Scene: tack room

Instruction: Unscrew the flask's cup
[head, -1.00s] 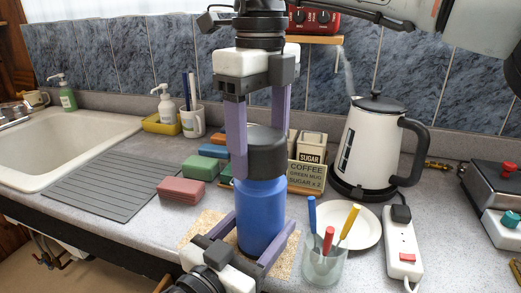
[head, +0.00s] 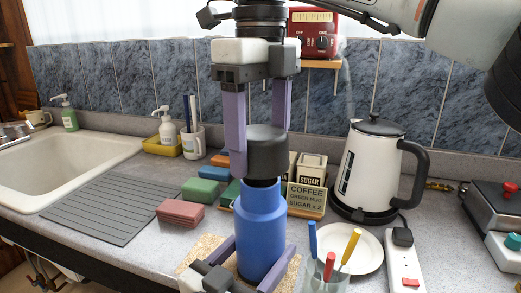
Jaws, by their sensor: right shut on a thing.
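The blue flask (head: 260,222) stands upright on a cork mat (head: 204,246) at the counter's front. Its dark grey cup (head: 268,155) sits directly above it, with a short dark neck showing between cup and blue body. My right gripper (head: 262,148) comes down from above and is shut on the cup, one purple finger on its left and the other partly hidden behind it. My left gripper (head: 262,256) comes in low from the front left. Its fingers lie on both sides of the flask's lower body and appear closed on it.
A glass of coloured pens (head: 326,272) stands close right of the flask, before a white plate (head: 365,252). Coloured blocks (head: 180,212) and a drainer (head: 105,212) lie left.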

